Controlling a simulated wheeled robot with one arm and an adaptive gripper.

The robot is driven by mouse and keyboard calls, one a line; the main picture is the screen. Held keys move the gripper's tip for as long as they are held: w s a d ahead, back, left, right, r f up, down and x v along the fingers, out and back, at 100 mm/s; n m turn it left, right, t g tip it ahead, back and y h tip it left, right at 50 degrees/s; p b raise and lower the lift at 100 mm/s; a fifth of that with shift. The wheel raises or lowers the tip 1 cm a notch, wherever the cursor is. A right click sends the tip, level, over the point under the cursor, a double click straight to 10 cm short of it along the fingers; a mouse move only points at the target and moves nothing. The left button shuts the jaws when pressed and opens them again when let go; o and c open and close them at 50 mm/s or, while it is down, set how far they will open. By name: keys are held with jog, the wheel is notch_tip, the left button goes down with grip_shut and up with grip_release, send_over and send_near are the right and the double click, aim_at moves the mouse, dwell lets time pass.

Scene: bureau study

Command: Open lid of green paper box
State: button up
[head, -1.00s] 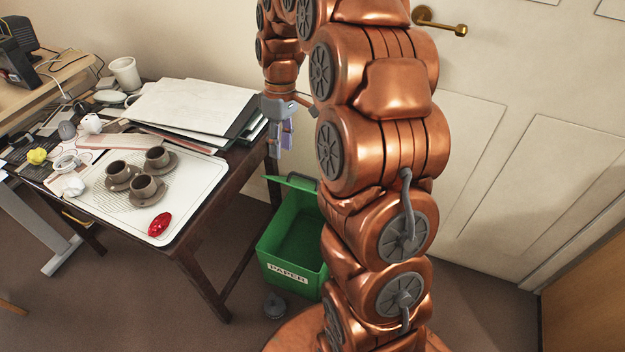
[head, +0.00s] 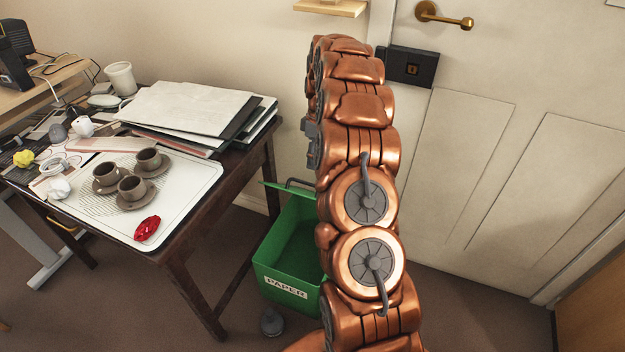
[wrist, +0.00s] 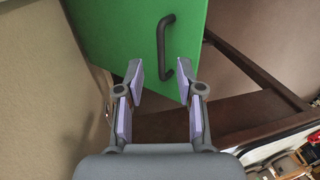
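The green paper box (head: 283,272) with a white "PAPER" label stands on the floor beside the desk, partly hidden by my arm. Its lid (head: 279,190) is raised at the back, and the green inside of the box shows. In the wrist view the green lid (wrist: 120,35) fills the upper middle, with its dark bar handle (wrist: 161,48) near the fingertips. My gripper (wrist: 160,80) is open and empty, with its fingers apart and the handle just beyond them. In the head view my gripper is hidden behind my arm.
The dark wooden desk (head: 190,257) stands left of the box, holding a white tray (head: 200,190) with cups and a stack of folders (head: 190,107). A cream door (head: 480,170) is on the right. A small dark round object (head: 271,322) lies before the box.

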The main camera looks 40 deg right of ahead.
jog(key=x, duration=0.7)
grip_shut()
dwell(0.6)
